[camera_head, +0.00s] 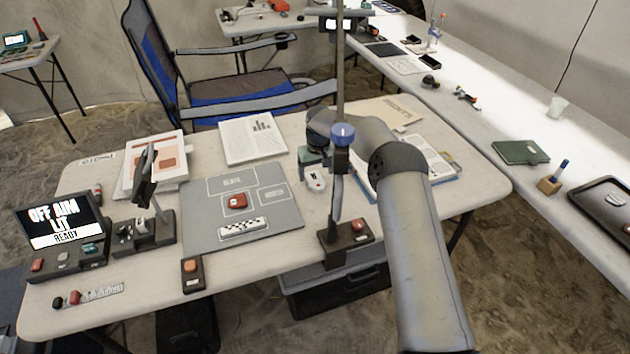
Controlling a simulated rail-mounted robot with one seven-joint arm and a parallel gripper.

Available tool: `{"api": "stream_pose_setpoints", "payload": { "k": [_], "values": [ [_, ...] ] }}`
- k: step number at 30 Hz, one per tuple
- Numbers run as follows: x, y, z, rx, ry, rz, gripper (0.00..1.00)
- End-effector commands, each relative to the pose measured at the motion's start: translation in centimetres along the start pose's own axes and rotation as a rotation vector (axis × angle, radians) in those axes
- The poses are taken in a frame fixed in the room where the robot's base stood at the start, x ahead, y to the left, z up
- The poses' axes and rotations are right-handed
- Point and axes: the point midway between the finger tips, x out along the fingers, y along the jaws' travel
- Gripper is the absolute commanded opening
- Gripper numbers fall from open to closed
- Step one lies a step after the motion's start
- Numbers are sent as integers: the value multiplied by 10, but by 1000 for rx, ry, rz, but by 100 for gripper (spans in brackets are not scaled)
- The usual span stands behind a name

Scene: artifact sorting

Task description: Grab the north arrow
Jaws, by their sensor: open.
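My gripper (314,162) is over the table behind the upright pole, pointing down, with its jaws open. A small pale object (316,182) with a dark mark lies just below and beside the fingers; I cannot tell whether they touch it. No thing is clearly readable as the north arrow. A black-and-white checkered bar (242,228) lies on the grey mat (205,230), with a red block (237,201) behind it. A pale marked strip (103,292) with small red and dark pieces lies at the table's front left.
A pole on a base with a red button (357,226) stands in front of my gripper. A display (58,222), a small stand (147,228) and a button box (192,274) are at left. Papers (252,139) and an open book (436,160) lie behind. A chair (235,88) stands beyond.

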Motion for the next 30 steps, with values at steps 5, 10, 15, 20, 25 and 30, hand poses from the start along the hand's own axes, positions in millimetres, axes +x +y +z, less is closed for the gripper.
{"api": "stream_pose_setpoints", "payload": {
  "k": [5,10,15,20,25,30],
  "values": [
    [24,-1,0,-1,-1,-2,79],
    [29,0,0,-1,0,0,79],
    [29,0,0,-1,0,0,68],
    [29,0,0,-1,0,0,31],
    [29,0,0,-1,0,0,31],
    [27,0,0,-1,1,0,31]
  ]
}}
